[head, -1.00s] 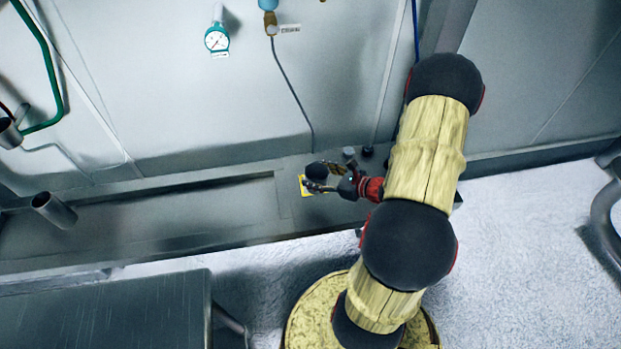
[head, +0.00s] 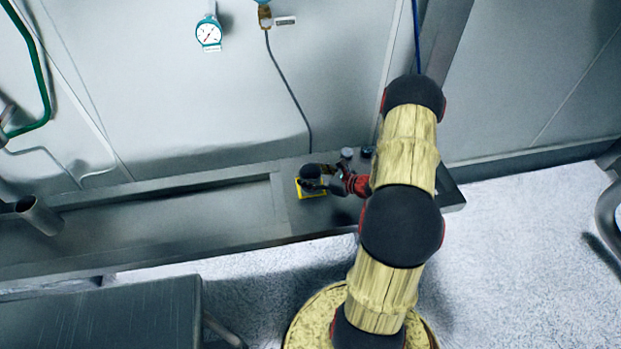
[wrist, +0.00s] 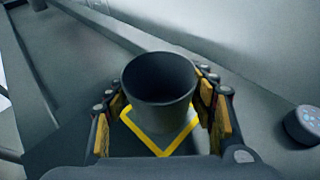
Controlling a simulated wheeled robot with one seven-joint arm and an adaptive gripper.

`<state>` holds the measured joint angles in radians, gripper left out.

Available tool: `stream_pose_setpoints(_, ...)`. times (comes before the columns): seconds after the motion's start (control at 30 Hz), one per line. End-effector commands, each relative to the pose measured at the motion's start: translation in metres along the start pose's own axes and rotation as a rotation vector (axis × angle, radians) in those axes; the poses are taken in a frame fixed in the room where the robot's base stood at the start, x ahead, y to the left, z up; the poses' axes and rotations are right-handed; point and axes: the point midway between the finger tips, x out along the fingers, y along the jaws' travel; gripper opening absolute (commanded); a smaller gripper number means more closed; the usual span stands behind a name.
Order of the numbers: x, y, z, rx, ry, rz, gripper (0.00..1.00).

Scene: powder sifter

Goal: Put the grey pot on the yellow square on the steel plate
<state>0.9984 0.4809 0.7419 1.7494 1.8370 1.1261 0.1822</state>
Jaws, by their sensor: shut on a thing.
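The grey pot (wrist: 158,92) is a dark, open-topped cup, upright between the two fingers of my gripper (wrist: 163,115) in the wrist view. My gripper is shut on its sides. In the head view the pot (head: 311,172) is small and partly covered by my gripper (head: 322,179). The yellow square (wrist: 152,144) is an outline that shows around and in front of the pot's lower part; it also shows in the head view (head: 312,195). The pot is over the square, and its base is hidden, so I cannot tell whether it touches the steel plate (head: 255,208).
A dark round knob (wrist: 303,125) stands right of my gripper in the wrist view. Two small round things (head: 347,153) stand behind my gripper at the wall. A long recess (head: 150,215) runs left along the plate. A grey table (head: 100,320) stands at the lower left.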

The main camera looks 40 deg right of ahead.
Motion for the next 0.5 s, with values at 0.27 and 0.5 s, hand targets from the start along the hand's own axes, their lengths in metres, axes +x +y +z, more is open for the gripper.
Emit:
stream_pose_setpoints(0.27, -0.0001, -0.0009, 0.0007, -0.002, -0.001, -0.001, 0.30)
stream_pose_setpoints(0.5, 0.0006, -0.0007, -0.0010, -0.002, -0.001, -0.001, 0.64)
